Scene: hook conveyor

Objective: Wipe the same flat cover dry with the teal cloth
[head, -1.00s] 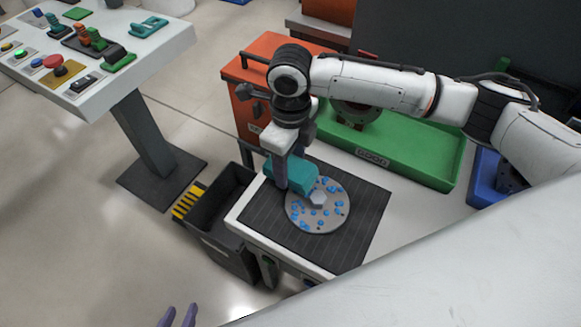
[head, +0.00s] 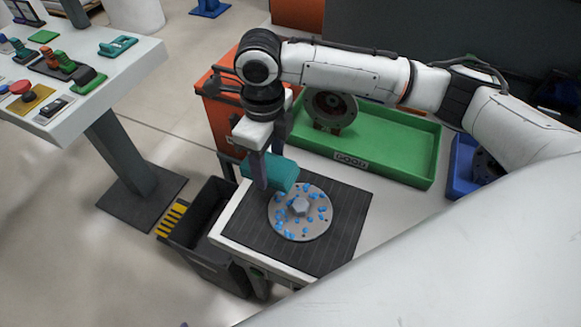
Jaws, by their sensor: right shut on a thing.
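The flat cover (head: 301,229) is a grey round disc with a hex boss at its middle. It lies on a dark ribbed mat (head: 343,228) in the head view, with several blue droplets spread over its face. My right gripper (head: 267,176) points down at the cover's upper left edge. It is shut on the teal cloth (head: 283,174), a folded block. The cloth is above or at the cover's far left rim; I cannot tell whether it touches. My left gripper is not clearly in view.
A green tray (head: 405,165) holding a dark round part (head: 331,110) stands behind the mat. A blue tray (head: 462,170) is at the right. A black bin (head: 193,219) stands left of the bench, near a control console (head: 120,70).

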